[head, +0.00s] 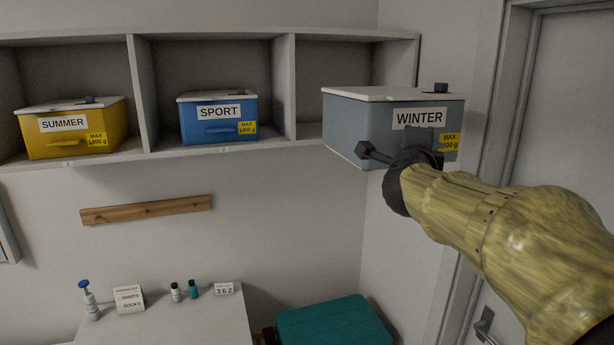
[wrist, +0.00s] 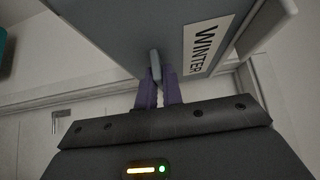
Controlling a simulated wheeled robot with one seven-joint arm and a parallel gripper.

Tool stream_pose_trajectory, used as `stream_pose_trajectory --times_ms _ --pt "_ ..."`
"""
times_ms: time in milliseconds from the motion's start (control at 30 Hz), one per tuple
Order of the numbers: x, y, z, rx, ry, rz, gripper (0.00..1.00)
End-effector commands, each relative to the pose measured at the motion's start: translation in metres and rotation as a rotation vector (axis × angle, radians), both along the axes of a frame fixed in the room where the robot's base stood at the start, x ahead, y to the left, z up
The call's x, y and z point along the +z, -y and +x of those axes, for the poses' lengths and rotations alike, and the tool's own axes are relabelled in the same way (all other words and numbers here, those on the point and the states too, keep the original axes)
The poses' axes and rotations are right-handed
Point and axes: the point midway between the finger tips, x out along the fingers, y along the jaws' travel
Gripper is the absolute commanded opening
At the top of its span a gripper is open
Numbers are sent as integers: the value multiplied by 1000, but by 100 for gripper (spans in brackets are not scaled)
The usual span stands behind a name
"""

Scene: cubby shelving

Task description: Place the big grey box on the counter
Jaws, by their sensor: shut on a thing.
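The big grey box (head: 362,121) has a white lid and a WINTER label, and hangs in the air in front of the right cubby. My gripper (head: 418,148) is at its front face, partly hidden behind my own wrist in the head view. In the wrist view the two fingers (wrist: 158,90) are shut on the handle of the grey box (wrist: 130,30). The box looks about level. The counter (head: 170,322) is the white surface low at the left, well below the box.
A yellow SUMMER box (head: 76,143) and a blue SPORT box (head: 218,134) stand in the left and middle cubbies. The counter's back holds a pump bottle (head: 89,302), a list card (head: 129,299), two small bottles and a 362 sign (head: 224,289). A teal-topped piece (head: 335,325) stands right of the counter.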

Motion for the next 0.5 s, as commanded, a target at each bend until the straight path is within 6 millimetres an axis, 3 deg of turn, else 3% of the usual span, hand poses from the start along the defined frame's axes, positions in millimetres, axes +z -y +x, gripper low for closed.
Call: stream_pose_trajectory --times_ms 267,500 --pt "-48 10 24 -40 0 -1 0" --pt "-134 28 59 -79 -3 -1 0"
